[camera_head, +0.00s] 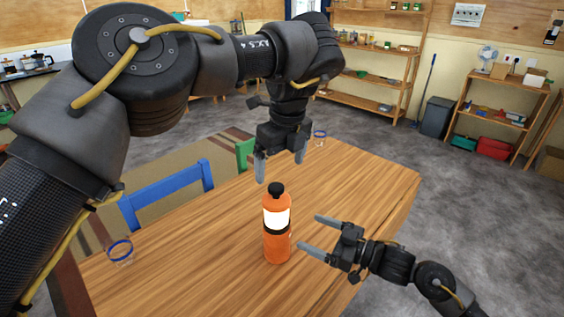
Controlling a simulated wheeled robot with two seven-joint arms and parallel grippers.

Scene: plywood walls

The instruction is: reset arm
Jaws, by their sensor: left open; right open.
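My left gripper (279,167) is open and empty. It points down above the table, and in the picture its fingertips show just above the cap of an orange bottle. My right gripper (309,233) is open and empty, low at the right, with its fingers pointing left toward the bottle. The orange bottle (277,246) stands upright on the wooden table (350,185); it has a black cap, a white label and a dark band. I see a gap between the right fingertips and the bottle.
A clear glass with a blue rim (120,251) stands at the table's left, and another (320,138) at its far edge. A blue chair (168,192) and a green chair (245,153) stand behind the table. Shelves (385,77) and a grey bin (437,116) are farther back.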

